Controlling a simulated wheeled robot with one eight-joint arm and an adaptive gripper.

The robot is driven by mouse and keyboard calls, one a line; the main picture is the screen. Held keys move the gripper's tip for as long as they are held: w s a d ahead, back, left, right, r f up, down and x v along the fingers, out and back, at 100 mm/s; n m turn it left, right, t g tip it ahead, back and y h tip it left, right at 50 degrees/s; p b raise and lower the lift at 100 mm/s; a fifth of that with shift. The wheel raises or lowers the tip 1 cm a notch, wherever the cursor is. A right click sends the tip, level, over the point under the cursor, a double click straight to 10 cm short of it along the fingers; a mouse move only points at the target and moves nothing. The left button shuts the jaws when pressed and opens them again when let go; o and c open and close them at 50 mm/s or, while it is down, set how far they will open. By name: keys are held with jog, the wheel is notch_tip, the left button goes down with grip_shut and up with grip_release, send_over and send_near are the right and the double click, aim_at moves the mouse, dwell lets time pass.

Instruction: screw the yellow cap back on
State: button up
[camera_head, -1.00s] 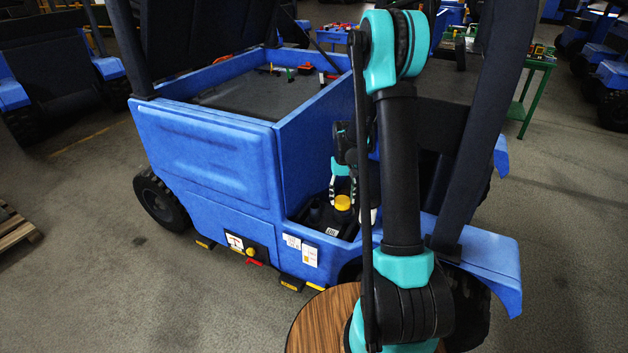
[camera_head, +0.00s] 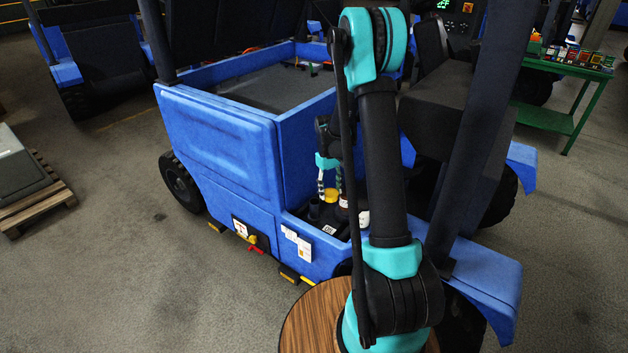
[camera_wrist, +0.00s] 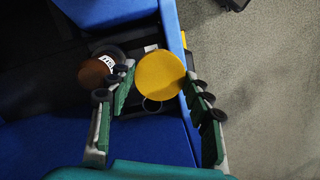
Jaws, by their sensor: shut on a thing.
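The yellow cap (camera_head: 331,195) is held between the fingertips of my gripper (camera_head: 330,178), over the recess in the side of the blue vehicle. In the wrist view the round yellow cap (camera_wrist: 161,76) sits between the two green-padded fingers of my gripper (camera_wrist: 158,92), which are shut on it. A dark round ring (camera_wrist: 156,106) shows just below the cap in the wrist view; I cannot tell whether the cap touches any neck. My arm hides part of the recess in the head view.
In the wrist view a brown disc (camera_wrist: 95,71) lies left of the cap, near a white label. A dark cylinder (camera_head: 314,209) stands in the recess, left of my gripper. The recess is bounded by blue vehicle walls (camera_head: 300,165). A green table (camera_head: 565,75) stands at far right.

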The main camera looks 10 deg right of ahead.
jog(key=shift+w+a+f+n, duration=0.1)
jog(key=shift+w+a+n, duration=0.3)
jog(key=shift+n, duration=0.6)
jog(key=n, duration=0.1)
jog(key=w+n, duration=0.1)
jog(key=n, duration=0.1)
jog(key=shift+w+a+f+h, duration=0.1)
jog(key=shift+a+f+h, duration=0.1)
jog(key=shift+a+h, duration=0.2)
jog(key=w+a+f+n+t, duration=0.25)
jog(key=w+n, duration=0.45)
jog(key=n, duration=1.1)
jog(key=shift+w+a+f, duration=0.1)
jog(key=shift+a+f, duration=0.05)
jog(key=shift+f, duration=1.05)
jog(key=shift+w+a+f, duration=0.1)
jog(key=shift+a+f, duration=0.05)
jog(key=shift+f, duration=1.05)
jog(key=shift+f, duration=1.2)
jog(key=shift+f, duration=0.35)
jog(key=shift+f, duration=0.4)
jog(key=o, duration=1)
